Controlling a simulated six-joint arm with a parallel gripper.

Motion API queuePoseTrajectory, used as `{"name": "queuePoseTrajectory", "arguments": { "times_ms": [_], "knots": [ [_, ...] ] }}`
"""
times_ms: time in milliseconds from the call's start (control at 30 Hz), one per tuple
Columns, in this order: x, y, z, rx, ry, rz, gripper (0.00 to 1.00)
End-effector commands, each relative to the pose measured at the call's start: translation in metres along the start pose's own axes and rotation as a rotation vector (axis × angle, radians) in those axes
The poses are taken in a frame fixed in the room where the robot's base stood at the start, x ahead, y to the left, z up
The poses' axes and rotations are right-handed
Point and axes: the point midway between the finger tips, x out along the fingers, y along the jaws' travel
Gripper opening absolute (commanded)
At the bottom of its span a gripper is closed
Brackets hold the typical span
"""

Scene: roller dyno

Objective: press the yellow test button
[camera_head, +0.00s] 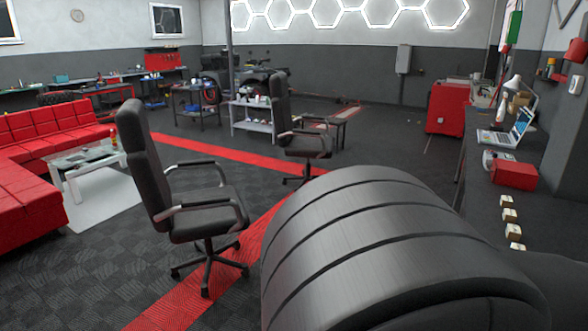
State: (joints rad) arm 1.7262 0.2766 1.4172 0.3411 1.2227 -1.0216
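I cannot make out a clearly yellow button. Several small tan blocks with pale tops stand in a row along the dark counter at the right, among them a far block (506,201), a middle block (509,215) and a nearer block (513,232). They are too small to tell whether any of them is the test button. My gripper is not in view. A large dark ribbed curved shape, perhaps part of my own body, fills the lower middle and hides what lies behind it.
On the counter beyond the blocks are a red box (514,174), an open laptop (506,134) and a white lamp. Two black office chairs, a near one (206,211) and a far one (304,145), stand on the floor. A red cabinet (447,108) stands farther back.

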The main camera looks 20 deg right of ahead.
Motion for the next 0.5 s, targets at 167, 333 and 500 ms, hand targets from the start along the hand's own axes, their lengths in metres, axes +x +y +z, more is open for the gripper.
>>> {"name": "queuePoseTrajectory", "arguments": {
  "times_ms": [167, 333, 500],
  "knots": [
    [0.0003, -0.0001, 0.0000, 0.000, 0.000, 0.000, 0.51],
    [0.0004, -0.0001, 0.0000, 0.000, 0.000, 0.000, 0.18],
    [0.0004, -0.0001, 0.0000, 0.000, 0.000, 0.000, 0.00]
  ]
}}
